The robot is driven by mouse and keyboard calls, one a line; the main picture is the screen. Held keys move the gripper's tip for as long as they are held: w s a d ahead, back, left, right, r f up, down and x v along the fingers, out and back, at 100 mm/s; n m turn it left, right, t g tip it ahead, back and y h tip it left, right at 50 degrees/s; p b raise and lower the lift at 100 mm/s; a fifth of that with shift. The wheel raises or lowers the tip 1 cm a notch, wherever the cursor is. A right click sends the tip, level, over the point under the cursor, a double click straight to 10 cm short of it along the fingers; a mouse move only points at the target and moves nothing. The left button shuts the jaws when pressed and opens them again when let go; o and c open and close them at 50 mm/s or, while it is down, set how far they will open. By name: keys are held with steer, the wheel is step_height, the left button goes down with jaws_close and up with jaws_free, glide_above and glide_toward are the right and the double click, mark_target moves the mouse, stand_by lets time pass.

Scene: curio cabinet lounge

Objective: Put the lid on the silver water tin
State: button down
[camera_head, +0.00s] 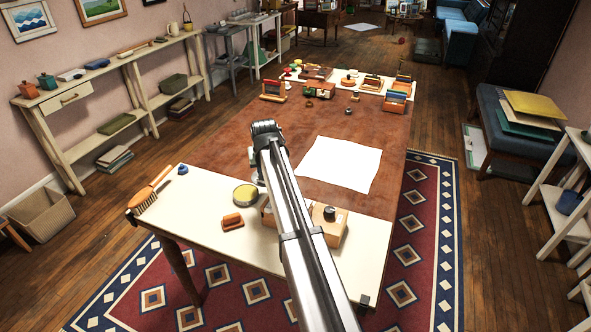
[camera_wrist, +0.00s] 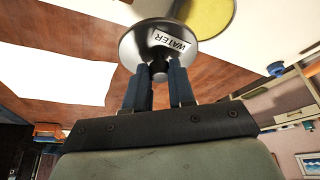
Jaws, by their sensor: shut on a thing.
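In the wrist view a silver disc-shaped lid (camera_wrist: 140,43) with a white WATER label is at my gripper (camera_wrist: 160,72). The two fingers are closed on the middle of the lid. Beyond the lid a grey metal surface (camera_wrist: 152,8) shows, which looks like part of the silver water tin. The lid hides most of it, and I cannot tell whether the two touch. In the head view my arm hides most of the gripper, the lid and the tin.
A round yellow-topped tin (camera_head: 245,195) stands close to my gripper. An orange-brown block (camera_head: 232,222), a brush (camera_head: 148,196) and a wooden box (camera_head: 335,229) are on the pale table end. A white sheet (camera_head: 341,164) lies on the brown surface behind, with clear room around it.

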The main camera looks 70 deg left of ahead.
glide_above(245, 191)
steer(key=d, duration=0.2)
steer(key=shift+s+a+r+n, duration=0.1)
steer(key=shift+n, duration=0.3)
steer(key=shift+f, duration=2.5)
steer(key=shift+f, duration=0.65)
steer(key=c, duration=0.9)
jaws_free()
steer(key=shift+o, duration=0.2)
steer(key=w+v, duration=0.1)
steer(key=v, duration=1.3)
steer(key=shift+s, duration=0.25)
